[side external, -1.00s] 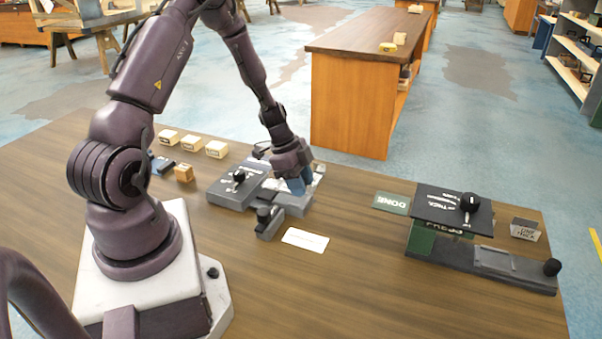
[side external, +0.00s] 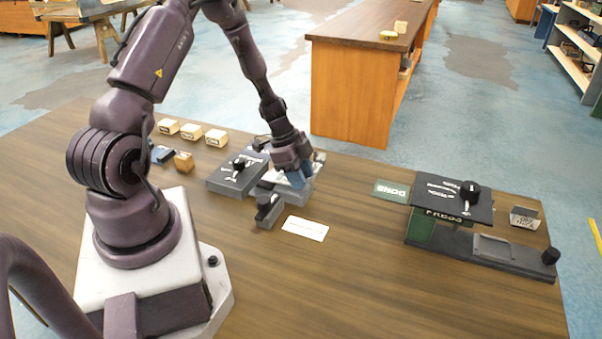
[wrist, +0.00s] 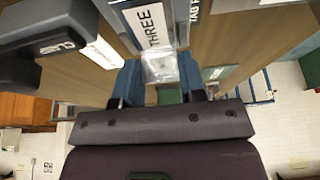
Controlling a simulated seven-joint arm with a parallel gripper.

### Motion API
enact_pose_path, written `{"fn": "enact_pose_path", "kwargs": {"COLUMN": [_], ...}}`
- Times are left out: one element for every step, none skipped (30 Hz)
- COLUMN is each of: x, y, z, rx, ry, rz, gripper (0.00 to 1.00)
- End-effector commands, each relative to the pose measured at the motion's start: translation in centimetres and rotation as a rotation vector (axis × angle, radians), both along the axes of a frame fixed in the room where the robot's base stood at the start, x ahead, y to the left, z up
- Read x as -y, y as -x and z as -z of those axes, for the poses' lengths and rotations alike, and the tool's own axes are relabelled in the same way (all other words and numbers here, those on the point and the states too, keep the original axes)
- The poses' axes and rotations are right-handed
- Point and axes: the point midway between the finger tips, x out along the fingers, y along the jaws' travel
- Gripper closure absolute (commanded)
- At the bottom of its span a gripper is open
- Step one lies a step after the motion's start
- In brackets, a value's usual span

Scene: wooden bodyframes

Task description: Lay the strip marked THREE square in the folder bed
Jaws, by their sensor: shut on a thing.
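My gripper (side external: 299,181) is over the grey folder (side external: 228,181), at its right part, pointing down. In the wrist view its two blue fingers (wrist: 158,82) are shut on a pale, glossy end of the strip marked THREE (wrist: 150,27). The strip's white label reads THREE and runs away from the fingers, slightly tilted in the picture. The folder bed (side external: 284,192) lies under and beside my fingers and is partly hidden by them. I cannot tell whether the strip touches the bed.
A white card (side external: 305,228) lies on the table in front of the folder. A green DONE mat (side external: 391,190) and a dark press (side external: 452,205) are to the right. Several small blocks (side external: 192,132) stand at the back left. The table's front middle is clear.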

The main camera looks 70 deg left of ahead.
Motion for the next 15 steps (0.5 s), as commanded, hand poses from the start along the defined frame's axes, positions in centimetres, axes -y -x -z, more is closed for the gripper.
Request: {"fn": "enact_pose_path", "kwargs": {"x": [-0.01,-0.01,-0.01,-0.01,0.0,0.0,0.01,0.01,0.02,0.02,0.03,0.03,0.03,0.03,0.02], "y": [0.0,-0.01,-0.01,-0.01,0.0,0.0,0.0,0.0,-0.01,0.0,0.0,0.0,0.0,-0.01,-0.02], "z": [0.09,0.13,0.18,0.24,0.28,0.35,0.4,0.44,0.51,0.56,0.6,0.66,0.71,0.75,0.7], "rx": [0.0,0.0,0.0,0.0,0.0,-0.001,-0.001,-0.001,0.0,0.0,0.0,0.0,0.0,0.0,0.0], "ry": [0.0,0.0,0.0,0.0,0.0,0.001,0.001,0.001,0.001,0.001,0.001,0.001,0.001,0.001,0.001], "rz": [0.0,0.0,0.0,0.0,0.0,0.0,0.0,0.0,0.001,0.001,0.001,0.001,0.001,0.001,0.001], "gripper": [0.86,0.86,0.86,0.86,0.86,0.86,0.86,0.86,0.86,0.86,0.86,0.86,0.86,0.86,0.53]}}
